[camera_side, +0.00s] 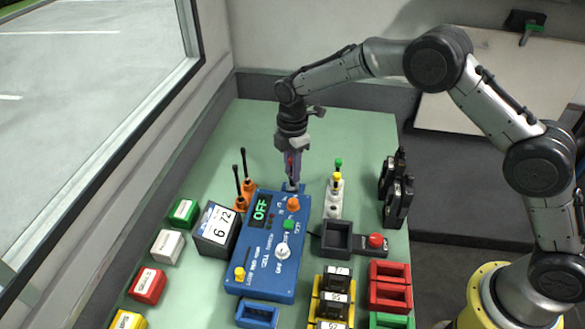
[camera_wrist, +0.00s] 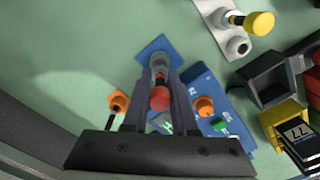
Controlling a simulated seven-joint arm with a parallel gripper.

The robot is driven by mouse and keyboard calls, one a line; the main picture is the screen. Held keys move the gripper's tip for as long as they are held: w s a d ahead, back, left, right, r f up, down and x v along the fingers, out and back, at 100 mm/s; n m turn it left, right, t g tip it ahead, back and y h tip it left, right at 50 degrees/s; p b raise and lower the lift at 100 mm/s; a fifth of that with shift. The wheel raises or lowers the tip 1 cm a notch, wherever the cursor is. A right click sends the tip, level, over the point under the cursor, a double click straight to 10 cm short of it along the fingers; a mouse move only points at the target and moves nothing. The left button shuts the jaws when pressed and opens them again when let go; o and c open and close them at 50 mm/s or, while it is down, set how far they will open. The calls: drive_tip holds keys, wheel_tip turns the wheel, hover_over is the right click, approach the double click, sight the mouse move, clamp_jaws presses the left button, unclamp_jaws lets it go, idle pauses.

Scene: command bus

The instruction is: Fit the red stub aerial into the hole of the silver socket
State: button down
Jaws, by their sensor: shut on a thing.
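The red stub aerial (camera_wrist: 159,99) is between the fingers of my gripper (camera_wrist: 161,78) in the wrist view, its round red end facing the camera. In the side view my gripper (camera_side: 292,176) points down just behind the blue control box, and only a sliver of red shows between the fingers. The silver socket (camera_wrist: 161,63) is on a small blue plate (camera_wrist: 158,46), right at my fingertips. In the side view the blue plate (camera_side: 301,187) is partly hidden by the fingers. The aerial's lower end is hidden, so I cannot tell whether it is inside the hole.
The blue control box (camera_side: 262,262) reads OFF and stands just in front. Two black aerials on orange bases (camera_side: 240,203) stand to the left. A white strip (camera_side: 334,205) with green and yellow plugs is to the right. The green table (camera_side: 262,125) is clear behind.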

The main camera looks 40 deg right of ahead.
drive_tip(key=shift+f, duration=1.1)
idle(0.6)
drive_tip(key=shift+c, duration=1.5)
unclamp_jaws()
drive_tip(key=shift+r, duration=3.55)
